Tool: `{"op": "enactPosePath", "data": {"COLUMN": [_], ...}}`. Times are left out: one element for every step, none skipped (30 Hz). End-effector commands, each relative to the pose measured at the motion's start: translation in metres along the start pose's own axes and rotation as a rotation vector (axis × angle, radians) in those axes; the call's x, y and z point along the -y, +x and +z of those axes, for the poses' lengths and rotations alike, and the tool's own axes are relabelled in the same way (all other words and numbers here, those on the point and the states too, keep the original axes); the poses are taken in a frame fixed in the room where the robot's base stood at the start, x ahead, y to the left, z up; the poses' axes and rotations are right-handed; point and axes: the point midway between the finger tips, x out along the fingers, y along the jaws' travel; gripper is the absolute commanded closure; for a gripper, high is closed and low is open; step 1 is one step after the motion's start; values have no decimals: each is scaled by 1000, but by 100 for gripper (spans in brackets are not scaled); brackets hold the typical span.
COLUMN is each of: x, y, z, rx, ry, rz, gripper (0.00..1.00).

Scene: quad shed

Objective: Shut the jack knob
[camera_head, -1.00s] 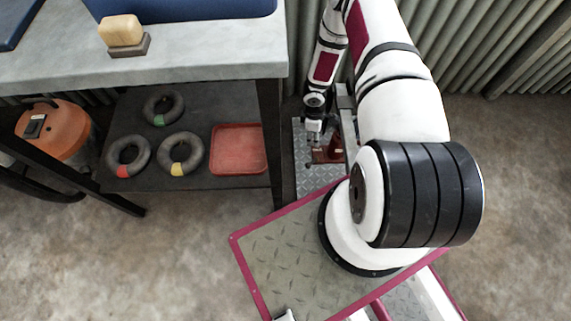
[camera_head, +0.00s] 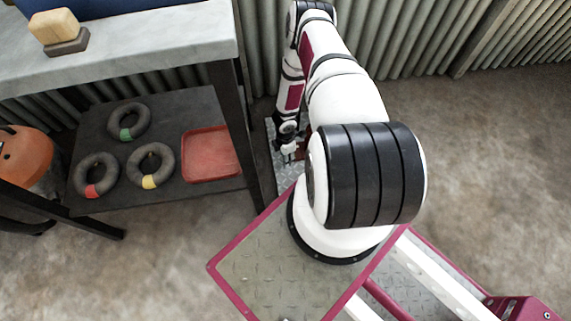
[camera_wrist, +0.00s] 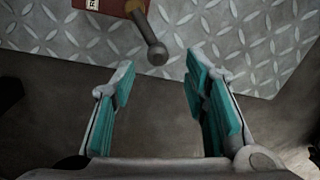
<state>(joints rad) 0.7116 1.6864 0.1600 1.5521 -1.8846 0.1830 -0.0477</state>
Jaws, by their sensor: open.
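The jack shows as a red-brown body (camera_wrist: 112,5) at the top edge of the wrist view, mostly cut off. Its knob (camera_wrist: 155,50) is a grey-brown rod with a rounded end that points down the picture toward my gripper. My gripper (camera_wrist: 157,78) is open and empty, with teal pads on both fingers. The knob's end lies just beyond the fingertips, roughly between their lines, and looks apart from both. In the head view my gripper (camera_head: 289,152) is small beside the jack (camera_head: 300,147), which my arm mostly hides.
The jack is on a diamond-tread metal plate (camera_wrist: 235,35). Left of my arm stands a bench (camera_head: 140,50) with a dark lower shelf (camera_head: 150,198) holding several rings and a red tray (camera_head: 209,154). A corrugated wall (camera_head: 425,35) runs behind. Floor at right is clear.

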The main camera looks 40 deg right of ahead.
Motion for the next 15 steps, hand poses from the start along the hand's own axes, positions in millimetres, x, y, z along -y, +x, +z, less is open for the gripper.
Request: {"op": "enactPosePath", "data": {"x": [0,0,0,0,0,0,0,0,0,0,0,0,0,0,0], "y": [13,18,24,27,30,34,37,39,41,42,44,44,45,45,45], "z": [0,0,0,0,0,0,0,0,0,0,0,0,0,0,0], "rx": [0,0,1,1,1,1,1,1,0,0,0,0,0,0,1], "ry": [-1,0,0,0,1,1,1,1,1,1,1,1,1,1,1], "rz": [0,0,0,0,0,0,0,0,0,0,0,0,1,1,1], "gripper": [59,59,59,59,59,59,59,59,59,59,59,59,59,59,59]}}
